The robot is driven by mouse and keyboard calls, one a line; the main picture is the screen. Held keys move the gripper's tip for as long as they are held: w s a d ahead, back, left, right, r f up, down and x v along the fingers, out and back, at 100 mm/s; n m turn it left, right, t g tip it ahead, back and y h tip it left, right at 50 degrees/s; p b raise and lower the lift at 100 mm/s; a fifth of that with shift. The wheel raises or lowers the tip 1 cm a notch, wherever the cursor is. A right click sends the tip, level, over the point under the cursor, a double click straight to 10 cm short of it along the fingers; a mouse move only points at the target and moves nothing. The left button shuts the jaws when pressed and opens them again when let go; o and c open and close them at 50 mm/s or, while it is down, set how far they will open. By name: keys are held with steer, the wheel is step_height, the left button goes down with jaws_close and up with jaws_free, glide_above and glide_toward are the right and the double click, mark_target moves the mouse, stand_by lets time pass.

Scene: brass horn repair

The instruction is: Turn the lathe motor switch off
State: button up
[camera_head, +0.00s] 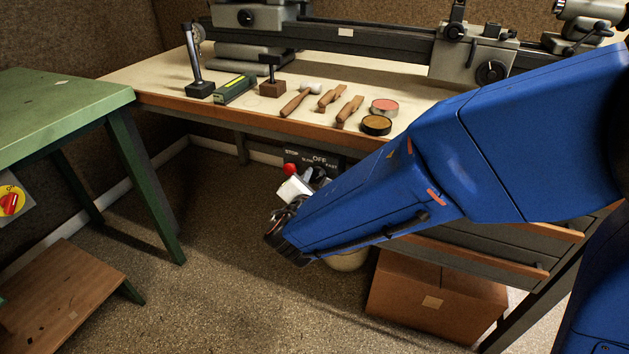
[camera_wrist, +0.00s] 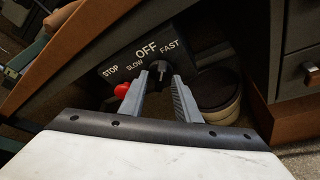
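The lathe motor switch panel (camera_head: 330,158) is a dark box under the front edge of the lathe bench. In the wrist view the panel (camera_wrist: 120,72) reads STOP, SLOW, OFF and FAST. A black rotary knob (camera_wrist: 158,67) sits below OFF; I cannot tell which label it points at. A red button (camera_wrist: 122,90) is left of the knob, below STOP. My gripper (camera_wrist: 160,77) is open, its grey fingertips apart on either side of the knob; I cannot tell whether they touch it. In the head view my arm partly hides the panel and gripper (camera_head: 303,182).
The lathe (camera_head: 380,42) stands on the bench (camera_head: 150,77) above several hand tools and two round tins. Dark drawers (camera_wrist: 299,70) are right of the panel. A cardboard box (camera_head: 430,300) and a pale round container (camera_wrist: 218,100) stand below. A green table (camera_head: 60,100) is left.

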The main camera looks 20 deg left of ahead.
steer(key=shift+w+f, duration=0.1)
steer(key=shift+w, duration=0.1)
jaws_close()
